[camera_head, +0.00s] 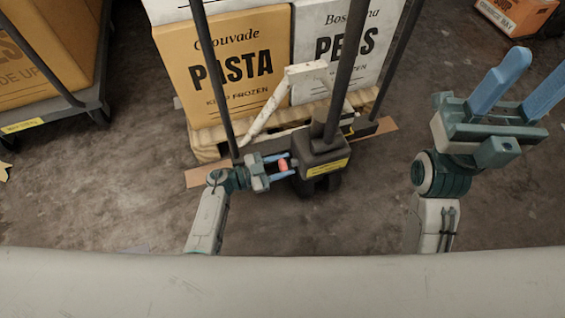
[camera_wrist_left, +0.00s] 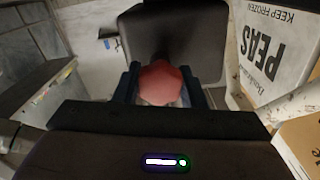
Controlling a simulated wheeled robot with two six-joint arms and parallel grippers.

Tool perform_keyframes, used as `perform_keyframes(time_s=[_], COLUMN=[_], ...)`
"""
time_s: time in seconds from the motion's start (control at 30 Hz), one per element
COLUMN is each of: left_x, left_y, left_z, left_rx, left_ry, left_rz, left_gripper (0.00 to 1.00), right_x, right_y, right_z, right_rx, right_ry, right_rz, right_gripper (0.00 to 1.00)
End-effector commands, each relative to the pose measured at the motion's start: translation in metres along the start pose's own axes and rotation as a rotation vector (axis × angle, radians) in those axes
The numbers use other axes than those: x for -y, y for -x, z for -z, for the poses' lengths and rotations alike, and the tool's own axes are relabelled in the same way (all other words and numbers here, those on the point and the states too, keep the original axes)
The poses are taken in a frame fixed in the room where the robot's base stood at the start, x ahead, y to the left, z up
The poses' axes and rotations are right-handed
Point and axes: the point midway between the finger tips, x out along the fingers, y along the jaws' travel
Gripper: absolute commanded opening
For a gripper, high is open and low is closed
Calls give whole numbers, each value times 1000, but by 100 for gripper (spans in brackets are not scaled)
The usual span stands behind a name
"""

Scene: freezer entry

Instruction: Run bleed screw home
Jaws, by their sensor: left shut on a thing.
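The bleed screw (camera_head: 284,165) has a red knob and sits at the left side of the dark pump body (camera_head: 322,152) of a pallet jack. My left gripper (camera_head: 282,166) is shut on the red knob, with its blue fingers on either side of it. In the left wrist view the red knob (camera_wrist_left: 161,83) fills the space between the fingers, in front of the dark body (camera_wrist_left: 175,40). My right gripper (camera_head: 515,85) is open and empty, raised at the right, away from the jack.
Yellow PASTA (camera_head: 228,70) and white PEAS (camera_head: 345,50) boxes stand on a wooden pallet (camera_head: 205,145) behind the jack. A loaded cart (camera_head: 60,115) is at the left. Floor between the arms is clear.

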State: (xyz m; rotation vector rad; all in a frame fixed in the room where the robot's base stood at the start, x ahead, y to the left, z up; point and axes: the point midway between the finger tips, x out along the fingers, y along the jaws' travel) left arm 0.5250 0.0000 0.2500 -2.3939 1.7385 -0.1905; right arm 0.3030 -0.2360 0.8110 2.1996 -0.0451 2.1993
Motion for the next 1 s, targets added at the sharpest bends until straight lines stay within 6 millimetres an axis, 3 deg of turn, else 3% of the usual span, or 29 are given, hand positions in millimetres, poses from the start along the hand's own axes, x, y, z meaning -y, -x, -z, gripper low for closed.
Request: perform_keyframes(time_s=[0.5,1.0], left_x=[0,0], left_y=[1,1], left_z=[0,-1], left_rx=[0,1], left_ry=[-345,-438], left_rz=[-1,-1], left_gripper=[14,14], right_x=[0,0], right_y=[-11,-12], right_z=[1,1], right_rx=[5,7], right_ry=[-10,-12], right_rz=[15,18], right_gripper=[45,45])
